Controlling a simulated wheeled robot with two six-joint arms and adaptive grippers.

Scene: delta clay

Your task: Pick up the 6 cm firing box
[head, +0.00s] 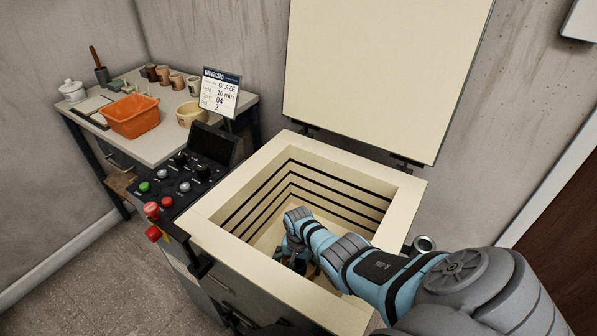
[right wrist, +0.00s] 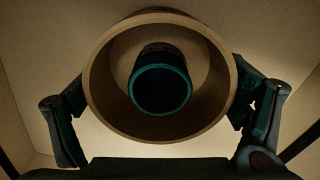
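In the right wrist view a round, open-topped tan-brown firing box (right wrist: 105,100) fills the middle, seen from above. A small dark teal-rimmed pot (right wrist: 161,88) stands inside it. My right gripper (right wrist: 160,105) has one finger on each side of the box. Both pads meet its outer wall with no clear gap. In the head view my right arm reaches down into the open kiln (head: 215,208), and the right gripper (head: 298,262) is low inside it, mostly hidden by the wrist. The box is hidden there. My left gripper is not in view.
The kiln lid (head: 385,75) stands open at the back. A control panel (head: 180,180) is on the kiln's left. Further left a table (head: 155,145) holds an orange basket (head: 130,117), a yellowish bowl (head: 190,113), several cups and a firing card (head: 220,92).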

